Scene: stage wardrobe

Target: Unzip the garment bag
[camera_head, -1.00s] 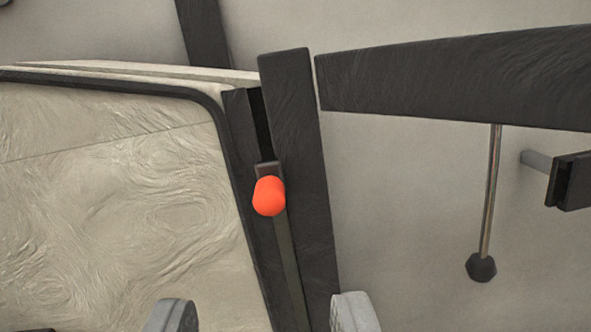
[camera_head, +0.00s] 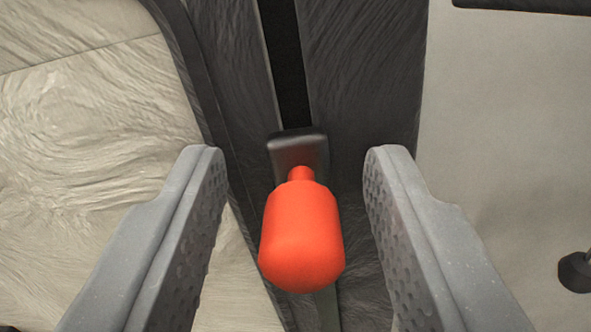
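The orange zip pull (camera_head: 301,238) stands out toward the camera from a dark slider (camera_head: 299,154) on the garment bag's zip. Above the slider the zip shows a dark open gap (camera_head: 282,45); below it a closed grey-green strip is partly hidden by the pull. Dark fabric bands (camera_head: 362,80) flank the zip, and the bag's pale wrinkled panel (camera_head: 85,130) lies to the left. My gripper (camera_head: 295,165) is open, with one grey finger on each side of the pull. I see a gap between the pull and each finger.
A plain grey wall (camera_head: 515,120) fills the right side. A black knob (camera_head: 577,271) shows at the right edge, and a dark bar (camera_head: 525,4) crosses the top right corner.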

